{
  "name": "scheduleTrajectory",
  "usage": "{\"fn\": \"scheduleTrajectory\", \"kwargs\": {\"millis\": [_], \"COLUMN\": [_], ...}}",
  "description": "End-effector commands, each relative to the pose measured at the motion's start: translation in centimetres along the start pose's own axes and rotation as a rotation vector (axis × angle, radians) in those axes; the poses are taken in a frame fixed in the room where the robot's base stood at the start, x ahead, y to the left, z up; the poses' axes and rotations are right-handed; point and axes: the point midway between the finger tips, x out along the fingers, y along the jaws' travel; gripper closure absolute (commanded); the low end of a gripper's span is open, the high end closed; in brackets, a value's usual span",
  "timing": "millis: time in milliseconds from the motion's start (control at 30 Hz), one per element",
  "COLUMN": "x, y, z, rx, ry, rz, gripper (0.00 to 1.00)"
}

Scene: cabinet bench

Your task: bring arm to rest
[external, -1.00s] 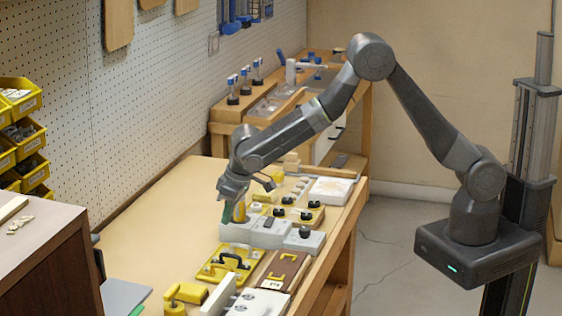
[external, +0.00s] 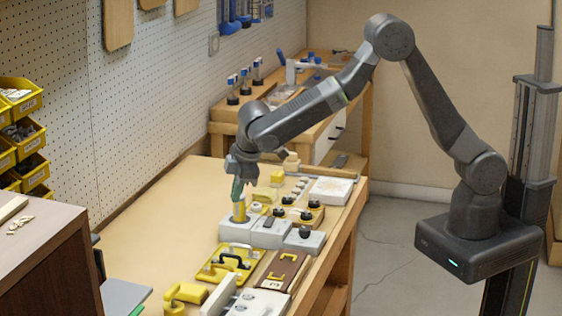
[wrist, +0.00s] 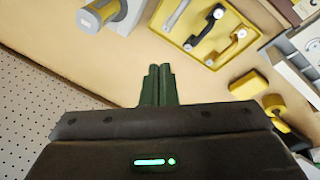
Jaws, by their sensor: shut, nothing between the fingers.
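My gripper (external: 237,189) is at the end of my arm, which reaches over the bench from the right. Its green fingers point down, close to the top of a yellow cylinder (external: 240,212) on a grey block; I cannot tell from the external view whether they touch. In the wrist view my gripper (wrist: 158,72) has its two green fingers side by side, shut with nothing between them. There the yellow cylinder (wrist: 103,10) on its grey base lies at the upper left, apart from the fingertips.
The wooden bench (external: 155,235) carries a yellow tray with black handles (external: 228,263), a brown board (external: 282,268), grey blocks with black knobs (external: 304,240) and yellow pieces (external: 185,293). A pegboard wall (external: 150,110) stands behind. The bench's left part is bare.

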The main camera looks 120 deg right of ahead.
Motion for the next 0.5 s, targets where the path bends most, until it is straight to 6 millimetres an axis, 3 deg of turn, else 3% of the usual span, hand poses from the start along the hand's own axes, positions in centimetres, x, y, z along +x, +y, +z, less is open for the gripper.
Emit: {"fn": "scheduleTrajectory", "kwargs": {"millis": [500], "x": [-1.3], "y": [-2.0], "z": [-0.3], "rx": [-0.590], "ry": [-0.041], "rz": [0.065], "gripper": [1.00]}}
